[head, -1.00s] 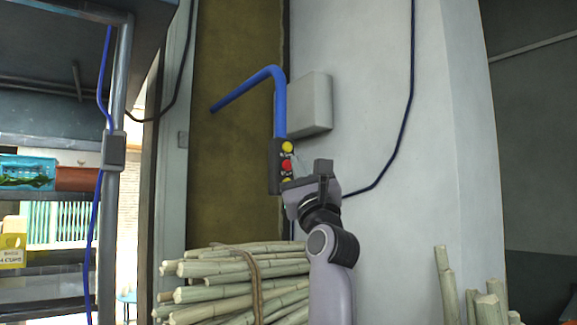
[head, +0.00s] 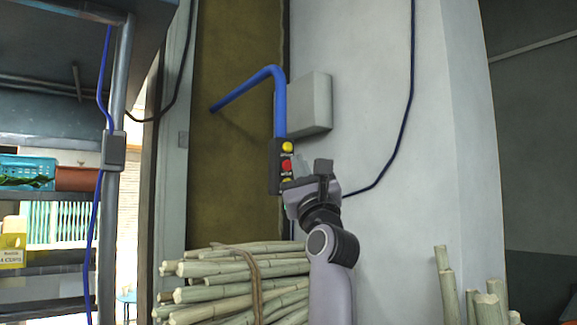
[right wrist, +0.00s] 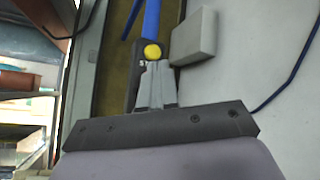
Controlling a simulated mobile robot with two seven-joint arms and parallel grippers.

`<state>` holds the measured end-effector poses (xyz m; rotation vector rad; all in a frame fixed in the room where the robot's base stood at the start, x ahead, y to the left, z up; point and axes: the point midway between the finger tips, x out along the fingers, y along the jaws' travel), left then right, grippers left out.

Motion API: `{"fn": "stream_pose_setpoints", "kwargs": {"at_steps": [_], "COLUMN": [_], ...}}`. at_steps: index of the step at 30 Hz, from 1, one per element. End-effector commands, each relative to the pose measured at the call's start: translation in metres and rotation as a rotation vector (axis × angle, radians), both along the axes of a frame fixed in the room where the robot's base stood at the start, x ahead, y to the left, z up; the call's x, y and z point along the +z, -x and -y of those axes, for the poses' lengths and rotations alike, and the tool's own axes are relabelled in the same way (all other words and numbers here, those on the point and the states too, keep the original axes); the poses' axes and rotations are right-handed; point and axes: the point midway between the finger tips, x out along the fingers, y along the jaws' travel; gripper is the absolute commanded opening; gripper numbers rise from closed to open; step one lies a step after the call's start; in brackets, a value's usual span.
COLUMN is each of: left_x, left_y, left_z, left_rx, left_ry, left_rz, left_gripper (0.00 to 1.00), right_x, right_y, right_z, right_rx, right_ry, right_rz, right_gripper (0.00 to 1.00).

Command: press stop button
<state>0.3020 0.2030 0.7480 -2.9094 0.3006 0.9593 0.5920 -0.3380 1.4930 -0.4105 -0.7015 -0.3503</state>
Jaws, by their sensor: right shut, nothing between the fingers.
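A dark control box (head: 274,166) hangs at the end of a bent blue pipe, with a yellow button (head: 287,147) at the top and a red button (head: 286,166) in the middle. A lower button is mostly hidden by my right gripper (head: 293,186), which is just right of the box's lower part. In the right wrist view, the shut, empty fingers (right wrist: 157,66) point at the box just below the yellow button (right wrist: 152,51) and cover the red one. I cannot tell whether the fingertips touch the box. My left gripper is out of view.
The blue pipe (head: 279,100) bends left above the box. A grey wall box (head: 310,103) is behind it. A tied bundle of cane (head: 235,285) lies below, and more cane stands at lower right. A shelf rack with a blue basket (head: 27,170) is at left.

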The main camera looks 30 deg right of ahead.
Motion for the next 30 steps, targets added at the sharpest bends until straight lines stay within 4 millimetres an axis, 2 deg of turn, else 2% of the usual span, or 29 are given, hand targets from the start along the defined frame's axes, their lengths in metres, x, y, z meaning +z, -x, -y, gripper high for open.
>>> {"fn": "stream_pose_setpoints", "kwargs": {"at_steps": [11,30], "left_x": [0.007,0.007], "left_y": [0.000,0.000], "left_z": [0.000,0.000], "left_rx": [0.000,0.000], "left_ry": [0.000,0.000], "left_rz": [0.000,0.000], "left_gripper": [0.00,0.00], "right_x": [0.001,0.000], "right_y": [-0.008,-0.012], "right_z": [0.000,-0.001], "right_rx": [0.000,0.001], "right_ry": [-0.001,0.000], "right_rz": [-0.001,0.000], "right_gripper": [0.00,0.00]}}
